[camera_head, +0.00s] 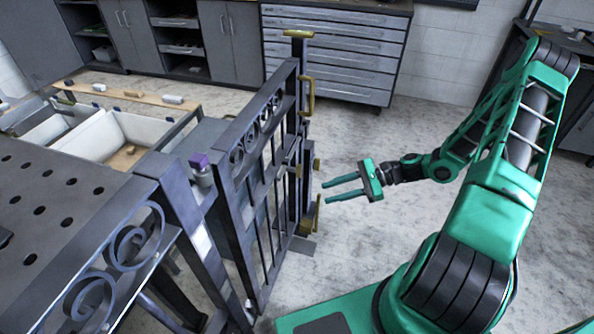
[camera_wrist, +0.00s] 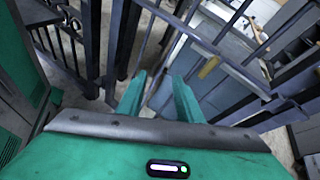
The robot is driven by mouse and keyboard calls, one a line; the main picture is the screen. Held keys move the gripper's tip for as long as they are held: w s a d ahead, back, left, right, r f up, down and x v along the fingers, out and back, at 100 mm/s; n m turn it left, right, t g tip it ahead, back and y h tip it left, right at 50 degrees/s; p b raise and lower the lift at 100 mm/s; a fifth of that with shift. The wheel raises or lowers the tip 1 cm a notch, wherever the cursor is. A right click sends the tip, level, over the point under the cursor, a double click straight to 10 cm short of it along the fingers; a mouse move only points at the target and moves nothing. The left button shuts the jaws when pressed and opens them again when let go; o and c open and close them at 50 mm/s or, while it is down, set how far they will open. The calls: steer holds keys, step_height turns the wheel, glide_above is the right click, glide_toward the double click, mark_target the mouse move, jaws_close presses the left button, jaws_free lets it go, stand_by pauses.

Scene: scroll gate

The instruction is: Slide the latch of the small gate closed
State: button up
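The small gate (camera_head: 262,180) is dark grey metal with scrolls and upright bars, and stands left of my gripper in the head view. Brass-coloured fittings (camera_head: 307,97) sit along its far end post, with lower ones (camera_head: 316,166) near the gripper's height. A small bar (camera_head: 296,171) at mid-height may be the latch; I cannot tell its position. My gripper (camera_head: 327,192) is open and empty, its two green fingers pointing left toward the gate, apart from it. In the wrist view the open fingers (camera_wrist: 159,76) face dark bars, with a brass piece (camera_wrist: 209,68) ahead to the right.
A scrolled fence panel (camera_head: 105,265) and a perforated dark table (camera_head: 50,205) lie at the left. Drawers (camera_head: 335,50) line the back. The pale floor (camera_head: 370,255) right of the gate is clear.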

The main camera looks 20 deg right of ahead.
mark_target(299, 169)
steer(key=w+d+m+t+y, duration=0.1)
steer(key=w+m+t+y, duration=0.1)
steer(key=w+m+t, duration=0.45)
steer(key=shift+t, duration=0.25)
steer(key=x, duration=1)
steer(key=shift+w+a, duration=0.1)
steer(key=shift+a, duration=0.1)
